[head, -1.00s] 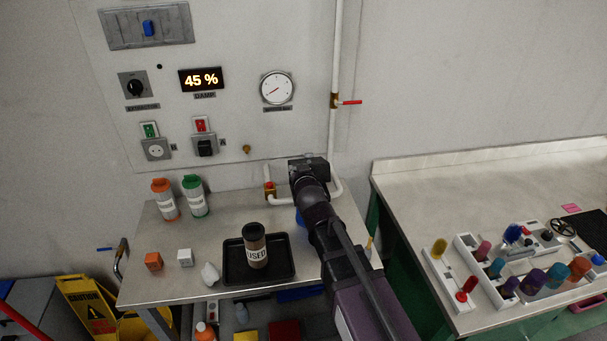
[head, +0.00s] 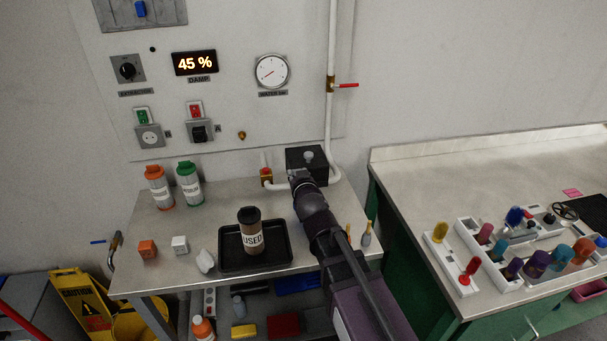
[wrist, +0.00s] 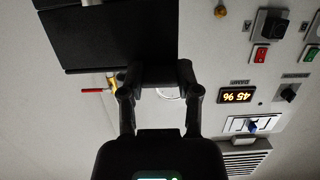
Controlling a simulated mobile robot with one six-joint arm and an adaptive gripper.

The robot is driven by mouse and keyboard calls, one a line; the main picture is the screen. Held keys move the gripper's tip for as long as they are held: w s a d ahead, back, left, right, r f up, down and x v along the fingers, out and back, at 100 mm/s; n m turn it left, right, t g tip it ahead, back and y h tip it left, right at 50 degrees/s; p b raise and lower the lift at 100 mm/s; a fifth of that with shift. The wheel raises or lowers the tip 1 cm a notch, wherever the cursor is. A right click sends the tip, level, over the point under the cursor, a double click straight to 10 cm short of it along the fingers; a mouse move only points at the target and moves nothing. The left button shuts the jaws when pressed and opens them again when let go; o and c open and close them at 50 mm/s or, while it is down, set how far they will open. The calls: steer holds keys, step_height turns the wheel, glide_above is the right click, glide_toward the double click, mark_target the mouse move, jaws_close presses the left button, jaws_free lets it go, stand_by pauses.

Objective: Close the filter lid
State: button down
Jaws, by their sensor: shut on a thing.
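The black filter box with its lid (head: 318,158) stands at the back right of the metal table, by the white pipe. A round grey knob (head: 308,155) shows on it. In the wrist view the lid (wrist: 125,35) is a broad dark panel above my fingers. My gripper (wrist: 160,72) is shut on the lid at its edge. In the head view my wrist hides the gripper and the lower left of the box. I cannot tell from these views how far the lid is tilted.
A black tray (head: 229,263) holding a dark jar marked USED (head: 252,238) is left of my arm. Orange-capped (head: 159,188) and green-capped (head: 190,185) bottles stand at the back left. The white pipe (head: 331,120) with a red valve handle (head: 347,85) rises behind the box.

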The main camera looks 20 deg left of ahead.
steer(key=shift+s+d+f, duration=0.1)
steer(key=shift+f, duration=0.05)
steer(key=shift+c, duration=1.6)
jaws_free()
steer(key=shift+f, duration=0.1)
steer(key=shift+r, duration=0.2)
